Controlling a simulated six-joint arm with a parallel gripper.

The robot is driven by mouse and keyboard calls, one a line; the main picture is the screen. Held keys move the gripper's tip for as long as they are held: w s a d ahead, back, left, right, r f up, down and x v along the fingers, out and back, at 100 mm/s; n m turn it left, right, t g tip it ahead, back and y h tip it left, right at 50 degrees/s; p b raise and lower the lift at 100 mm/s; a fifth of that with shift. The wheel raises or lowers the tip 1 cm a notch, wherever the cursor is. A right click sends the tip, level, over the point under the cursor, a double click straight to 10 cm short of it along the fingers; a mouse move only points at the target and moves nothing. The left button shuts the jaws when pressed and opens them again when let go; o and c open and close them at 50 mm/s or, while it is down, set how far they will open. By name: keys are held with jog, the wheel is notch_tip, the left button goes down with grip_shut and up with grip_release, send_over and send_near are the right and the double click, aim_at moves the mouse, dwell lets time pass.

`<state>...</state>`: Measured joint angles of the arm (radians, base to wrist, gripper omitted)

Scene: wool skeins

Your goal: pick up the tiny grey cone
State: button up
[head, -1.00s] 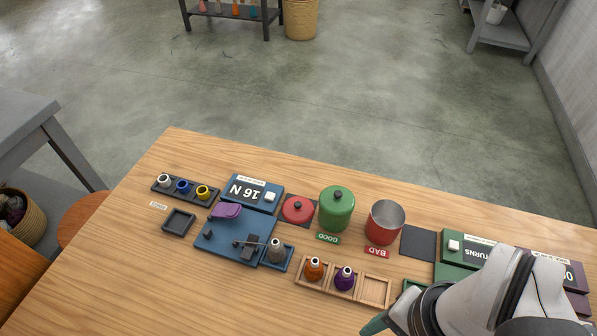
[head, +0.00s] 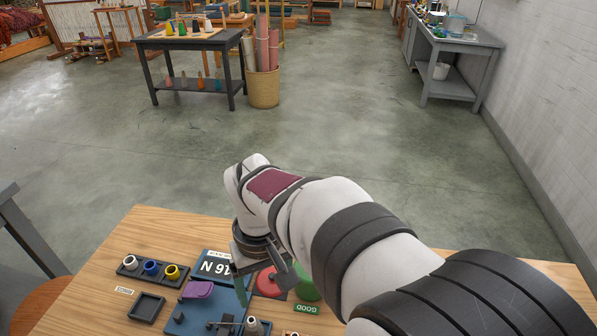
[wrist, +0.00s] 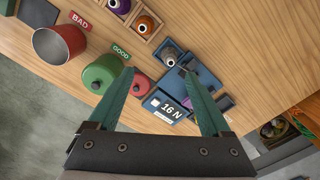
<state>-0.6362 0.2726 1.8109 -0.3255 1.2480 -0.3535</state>
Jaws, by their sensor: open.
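The tiny grey cone (head: 251,326) stands in a small blue tray at the bottom edge of the head view, partly cut off. In the wrist view the grey cone (wrist: 170,59) sits in its tray just beyond the gap between my fingertips. My gripper (wrist: 160,73) is open and empty, with its green fingers spread above the table. In the head view my gripper (head: 262,282) hangs over the area of the red lid and the blue sign. It is apart from the cone.
Close by are a blue device (head: 200,315) with a purple pad (head: 199,289), a "16 N" sign (wrist: 166,107), a red lid (wrist: 140,84), a green pot (wrist: 103,74) and a red pot (wrist: 58,44). An orange cone (wrist: 146,24) stands in a wooden tray. Bare table lies right of the trays in the wrist view.

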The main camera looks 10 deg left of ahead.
jog(key=n, duration=0.2)
send_over(251, 320)
notch_tip(251, 320, down, 3)
notch_tip(251, 320, down, 15)
jog(key=shift+r, duration=0.2)
grip_shut()
